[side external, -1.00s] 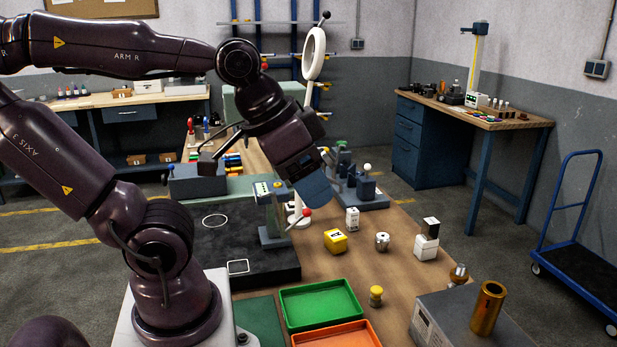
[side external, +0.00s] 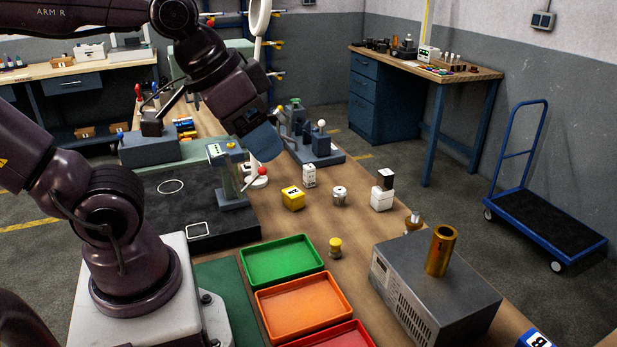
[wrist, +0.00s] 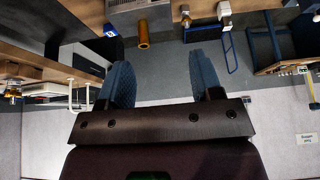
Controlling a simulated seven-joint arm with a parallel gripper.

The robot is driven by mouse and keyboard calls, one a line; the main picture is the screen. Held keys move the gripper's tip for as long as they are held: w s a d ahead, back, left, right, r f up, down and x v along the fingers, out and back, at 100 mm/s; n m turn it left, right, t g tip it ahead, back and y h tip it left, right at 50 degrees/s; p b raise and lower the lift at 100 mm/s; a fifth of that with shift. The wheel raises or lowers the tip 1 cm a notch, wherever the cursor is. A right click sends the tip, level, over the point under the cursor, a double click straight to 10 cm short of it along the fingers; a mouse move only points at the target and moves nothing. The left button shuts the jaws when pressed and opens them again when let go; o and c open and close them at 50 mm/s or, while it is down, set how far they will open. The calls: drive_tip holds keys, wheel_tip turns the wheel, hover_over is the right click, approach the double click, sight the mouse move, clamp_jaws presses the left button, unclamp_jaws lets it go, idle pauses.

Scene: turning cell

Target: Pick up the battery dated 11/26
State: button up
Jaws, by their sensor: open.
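No date is readable on any object, so I cannot tell which thing is the battery dated 11/26. A group of small coloured cylinders (side external: 185,127), possibly batteries, lies on the far part of the bench in the side view, too small to read. My gripper (side external: 264,142) is raised above the bench, with blue fingers, near the grey stand. In the wrist view my gripper (wrist: 164,80) has its two blue fingers apart with nothing between them.
A yellow block (side external: 293,198), a small white block (side external: 309,176), a silver cylinder (side external: 339,196) and a black-topped white block (side external: 383,196) stand on the bench. Nearer are green (side external: 281,284) and orange (side external: 303,329) trays, and a grey box (side external: 460,300) bearing a brass cylinder (side external: 441,251).

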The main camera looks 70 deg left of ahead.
drive_tip(key=shift+o, duration=0.3)
drive_tip(key=m+g+y, duration=0.8)
drive_tip(key=m+y, duration=0.5)
drive_tip(key=m, duration=0.2)
approach(309, 166)
drive_tip(key=s, duration=0.1)
drive_tip(key=s+d+f, duration=0.1)
drive_tip(key=s+d, duration=0.1)
drive_tip(key=shift+s+d+f, duration=0.2)
drive_tip(key=shift+s+f, duration=0.1)
drive_tip(key=shift+s, duration=0.05)
drive_tip(key=a+f, duration=0.1)
drive_tip(key=a, duration=0.3)
drive_tip(key=w+a+f+m+t, duration=0.1)
drive_tip(key=a, duration=0.3)
drive_tip(key=w+a+f+m, duration=0.1)
drive_tip(key=a, duration=0.3)
drive_tip(key=shift+a+t, duration=0.3)
